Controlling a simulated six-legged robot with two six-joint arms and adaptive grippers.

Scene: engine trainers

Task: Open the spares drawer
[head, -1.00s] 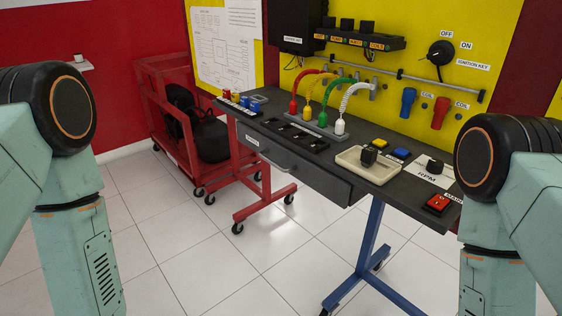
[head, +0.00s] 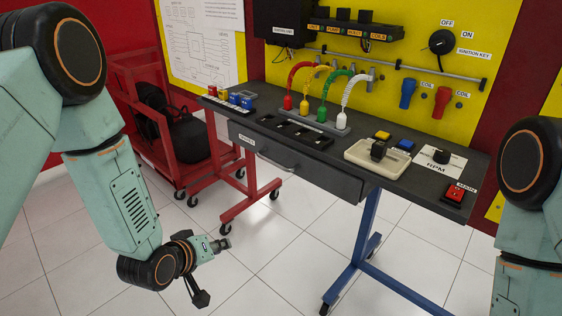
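The spares drawer (head: 318,178) is a dark grey front under the bench top, with a small white label (head: 246,140) at its left end. It looks shut, its front close under the top's edge. A thin bar handle (head: 277,162) runs across its face. My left gripper (head: 212,271) is in the head view, low and left of the drawer, above the floor tiles. Its two dark fingers are spread apart with nothing between them. It is clear of the handle. My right arm shows at the right edge, but its gripper is out of view.
The dark bench top (head: 330,156) carries plug leads, a beige tray (head: 368,158) and switches. A red cart (head: 150,130) stands behind at left. The bench has a red leg frame (head: 240,204) and a blue leg frame (head: 362,240). Floor before the drawer is clear.

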